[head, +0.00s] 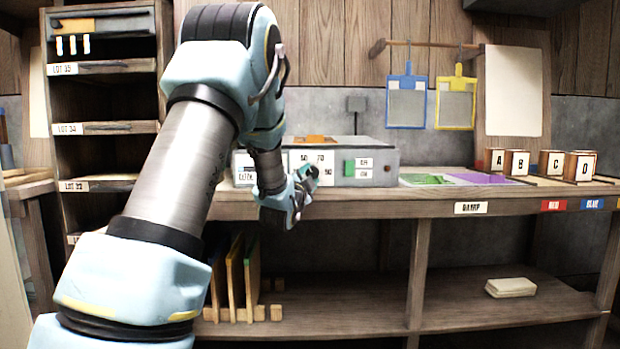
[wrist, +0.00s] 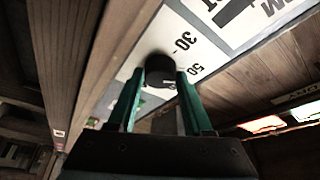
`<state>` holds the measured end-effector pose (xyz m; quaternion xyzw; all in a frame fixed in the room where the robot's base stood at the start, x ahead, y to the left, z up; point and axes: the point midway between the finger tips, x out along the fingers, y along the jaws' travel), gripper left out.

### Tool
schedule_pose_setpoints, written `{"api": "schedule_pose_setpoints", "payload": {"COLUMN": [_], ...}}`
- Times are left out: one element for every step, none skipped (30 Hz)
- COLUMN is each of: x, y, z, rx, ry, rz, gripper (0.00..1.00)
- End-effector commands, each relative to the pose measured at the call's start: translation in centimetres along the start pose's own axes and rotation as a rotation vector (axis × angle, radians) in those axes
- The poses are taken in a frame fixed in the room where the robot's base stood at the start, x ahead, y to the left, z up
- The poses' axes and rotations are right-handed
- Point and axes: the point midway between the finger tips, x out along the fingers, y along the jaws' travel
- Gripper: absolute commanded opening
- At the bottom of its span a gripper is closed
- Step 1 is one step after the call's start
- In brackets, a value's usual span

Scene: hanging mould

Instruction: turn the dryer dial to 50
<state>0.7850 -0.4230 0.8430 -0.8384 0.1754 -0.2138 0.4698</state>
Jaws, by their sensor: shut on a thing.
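The dryer (head: 345,165) is a grey box on the bench, with a white scale plate on its front. In the wrist view the black dial (wrist: 158,74) sits on the white plate (wrist: 205,40), between my two green fingers. My gripper (wrist: 160,88) is shut on the dial. The marks 30 and 50 show right beside the dial; I cannot tell which one it points at. In the head view my gripper (head: 305,180) is at the dryer's front and hides the dial and part of the scale, where 50, 70 and 90 can be read.
A green switch (head: 349,167) is on the dryer's front, right of my gripper. The bench edge (head: 400,207) runs below it. Blue and yellow frames (head: 406,100) hang above.

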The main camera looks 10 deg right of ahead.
Motion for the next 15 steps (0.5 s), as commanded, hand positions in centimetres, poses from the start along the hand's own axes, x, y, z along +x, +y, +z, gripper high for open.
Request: {"api": "schedule_pose_setpoints", "payload": {"x": [-0.01,-0.01,-0.01,-0.01,-0.01,-0.01,-0.01,-0.01,-0.01,-0.01,-0.01,-0.01,-0.01,-0.01,-0.01], "y": [0.03,0.03,0.03,0.03,0.03,0.03,0.03,0.03,0.03,0.03,0.03,0.03,0.03,0.04,0.04], "z": [0.0,0.01,0.01,0.02,0.02,0.02,0.02,0.02,0.02,0.01,0.02,0.02,0.01,0.02,0.01], "rx": [0.003,0.005,0.006,0.007,0.007,0.007,0.007,0.007,0.007,0.007,0.007,0.007,0.007,0.006,0.006], "ry": [0.0,0.0,0.0,0.0,0.0,0.0,0.0,0.0,0.0,0.0,0.0,0.0,0.0,0.0,0.0], "rz": [0.002,0.003,0.004,0.004,0.004,0.004,0.004,0.004,0.004,0.004,0.004,0.004,0.004,0.004,0.004], "gripper": [0.0,0.0,0.0,0.0,0.0,0.0,0.0,0.0,0.0,0.0,0.0,0.0,0.0,0.54,0.58]}}
